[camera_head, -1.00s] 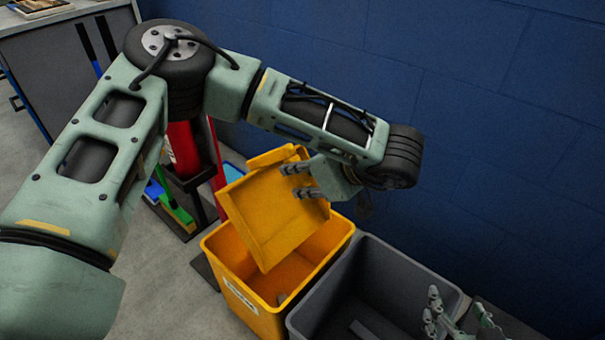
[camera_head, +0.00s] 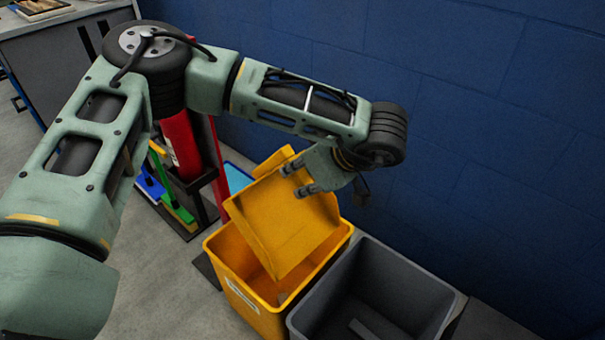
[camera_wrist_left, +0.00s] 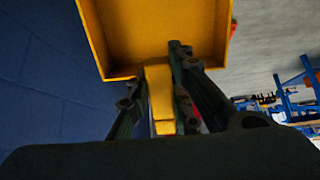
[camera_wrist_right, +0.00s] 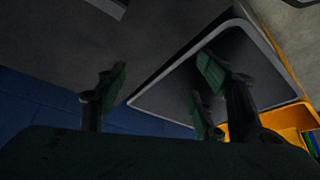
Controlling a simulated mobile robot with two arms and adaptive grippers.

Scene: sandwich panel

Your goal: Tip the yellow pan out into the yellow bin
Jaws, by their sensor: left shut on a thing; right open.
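The yellow pan (camera_head: 285,223) is tilted steeply over the yellow bin (camera_head: 245,296), its lower edge at or inside the bin's opening. My left gripper (camera_head: 300,181) is at the pan's upper right. In the left wrist view the fingers (camera_wrist_left: 165,85) are shut on the pan's yellow handle (camera_wrist_left: 160,95), and the visible inside of the pan (camera_wrist_left: 155,35) is bare.
A grey bin (camera_head: 403,277) stands right beside the yellow bin, with a greyish piece inside. A blue wall (camera_head: 480,130) rises close behind. Cleaning tools (camera_head: 175,197) and a red cylinder (camera_head: 182,145) stand left of the bins. Floor is clear at front left.

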